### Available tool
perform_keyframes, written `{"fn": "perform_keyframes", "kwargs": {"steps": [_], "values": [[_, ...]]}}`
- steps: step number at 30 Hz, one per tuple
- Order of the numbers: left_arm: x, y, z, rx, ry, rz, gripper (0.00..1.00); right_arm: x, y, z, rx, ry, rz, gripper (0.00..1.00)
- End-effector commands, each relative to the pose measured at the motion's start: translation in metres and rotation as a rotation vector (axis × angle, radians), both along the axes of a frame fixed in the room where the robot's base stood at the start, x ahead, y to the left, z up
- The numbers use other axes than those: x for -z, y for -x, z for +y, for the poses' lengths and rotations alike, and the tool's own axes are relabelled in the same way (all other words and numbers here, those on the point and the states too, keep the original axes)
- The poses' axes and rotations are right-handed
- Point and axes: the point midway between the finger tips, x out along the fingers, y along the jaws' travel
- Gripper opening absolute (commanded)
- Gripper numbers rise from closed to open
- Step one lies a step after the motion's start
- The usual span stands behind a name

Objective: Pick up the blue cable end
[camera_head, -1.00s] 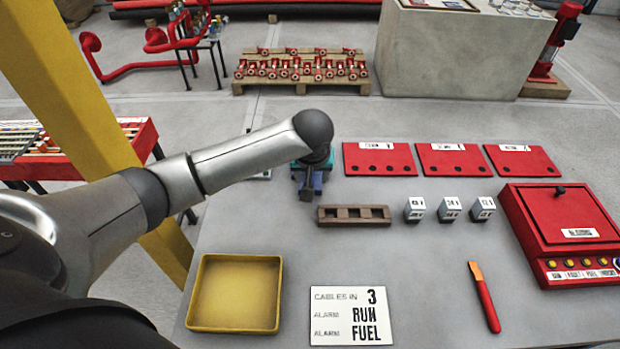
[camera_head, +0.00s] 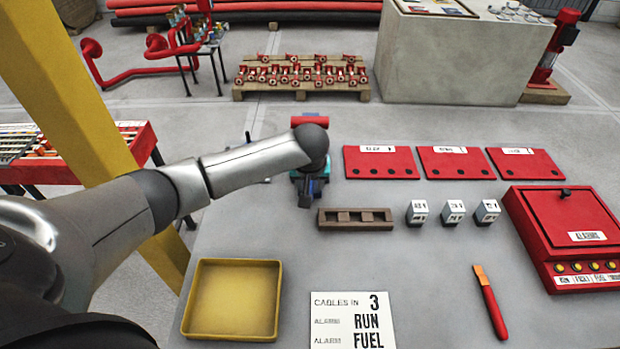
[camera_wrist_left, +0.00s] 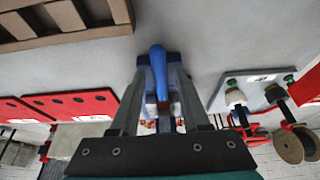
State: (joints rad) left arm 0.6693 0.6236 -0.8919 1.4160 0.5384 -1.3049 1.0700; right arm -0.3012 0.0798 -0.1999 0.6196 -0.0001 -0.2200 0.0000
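The blue cable end (camera_wrist_left: 158,72) shows in the left wrist view, between the two fingers of my left gripper (camera_wrist_left: 159,62). The fingers appear to touch it on both sides, with its rounded tip at their ends. In the head view my left gripper (camera_head: 305,196) points down at the table's far left, left of the brown slotted block; my wrist hides much of it, and the cable end is hard to make out there. My right gripper is not in view.
A brown slotted block (camera_head: 355,228) lies right of the gripper. Red plates (camera_head: 382,162), small labelled cubes (camera_head: 417,212), a red alarm box (camera_head: 565,232), a yellow tray (camera_head: 192,300), a sign (camera_head: 335,310) and a red-handled tool (camera_head: 490,305) lie around. The table's middle is clear.

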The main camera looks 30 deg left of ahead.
Motion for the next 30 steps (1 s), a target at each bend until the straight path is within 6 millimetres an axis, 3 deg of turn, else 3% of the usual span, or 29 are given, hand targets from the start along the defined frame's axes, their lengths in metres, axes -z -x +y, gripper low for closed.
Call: {"fn": "perform_keyframes", "kwargs": {"steps": [1,12,30], "values": [[-0.0001,0.0002,0.0000,0.000,0.000,0.000,0.40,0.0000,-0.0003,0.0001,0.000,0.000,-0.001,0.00],[0.0001,0.0004,0.0002,0.000,0.000,0.001,0.00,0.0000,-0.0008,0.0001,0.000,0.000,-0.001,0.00],[-0.0012,0.0014,-0.0001,-0.001,0.000,0.001,0.00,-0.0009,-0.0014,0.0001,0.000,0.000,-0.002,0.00]]}}
